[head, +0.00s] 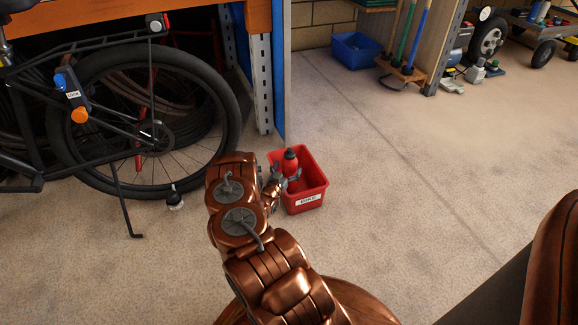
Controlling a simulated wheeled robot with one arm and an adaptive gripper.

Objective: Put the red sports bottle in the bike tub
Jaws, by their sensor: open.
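The red sports bottle (291,166), with a black cap, stands roughly upright within the outline of the red tub (316,176). The tub sits on the floor and has a white label on its front that appears to read BIKE. My gripper (285,177) is at the tub's left side, open, with its fingers close around the bottle. Whether a finger still touches the bottle cannot be told. The bottle's lower part is hidden by the gripper, so I cannot see whether it rests on the tub's bottom.
A bicycle (150,120) stands on the left, with its kickstand near my arm. A blue bin (355,50) and a wheeled cart (545,35) are at the back. The floor to the right is clear.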

